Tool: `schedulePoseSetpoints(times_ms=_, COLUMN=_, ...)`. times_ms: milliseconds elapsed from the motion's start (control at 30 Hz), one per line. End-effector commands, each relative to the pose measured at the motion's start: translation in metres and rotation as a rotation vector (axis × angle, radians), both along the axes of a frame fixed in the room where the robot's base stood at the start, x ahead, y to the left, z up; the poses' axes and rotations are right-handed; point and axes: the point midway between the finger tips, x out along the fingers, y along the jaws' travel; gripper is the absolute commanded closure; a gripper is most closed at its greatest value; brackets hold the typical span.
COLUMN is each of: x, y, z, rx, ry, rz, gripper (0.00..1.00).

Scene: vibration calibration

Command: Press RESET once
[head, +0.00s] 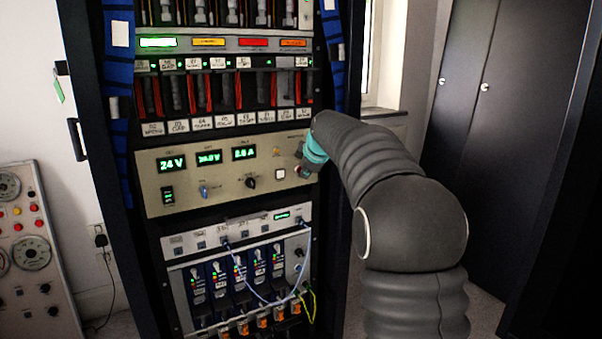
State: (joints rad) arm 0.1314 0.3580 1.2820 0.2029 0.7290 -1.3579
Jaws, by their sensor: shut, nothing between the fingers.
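A beige power-supply panel (225,196) sits in the middle of the black rack. It has green displays reading 24 V and, at the right, 0.0 A or similar; the middle one is blurred. A small white square button (280,174) is on the panel's right part. No label reading RESET is legible, so I cannot tell which control it is. My gripper (302,170) is shut and empty at the panel's right end, just right of the white button. The arm hides part of that end, and I cannot tell whether the fingertips touch the panel.
A blue knob (204,191) and a black knob (250,183) are left of the white button. A patch unit with blue cables (258,290) is below. A grey cabinet (505,120) stands at right and a dial console (32,250) at left.

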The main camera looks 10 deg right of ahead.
Motion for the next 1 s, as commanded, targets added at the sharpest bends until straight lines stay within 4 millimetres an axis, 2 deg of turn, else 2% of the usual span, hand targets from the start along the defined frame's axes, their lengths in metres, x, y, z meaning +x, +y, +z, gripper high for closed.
schedulePoseSetpoints(times_ms=200, x=-0.01, y=-0.002, z=-0.001, rx=0.0, ry=-0.001, rz=0.0, gripper=1.0)
schedulePoseSetpoints(times_ms=567, x=-0.012, y=-0.003, z=-0.001, rx=0.0, ry=0.0, rz=0.0, gripper=1.0)
schedulePoseSetpoints(times_ms=1000, x=-0.046, y=-0.013, z=-0.003, rx=0.0, ry=0.0, rz=-0.002, gripper=1.0)
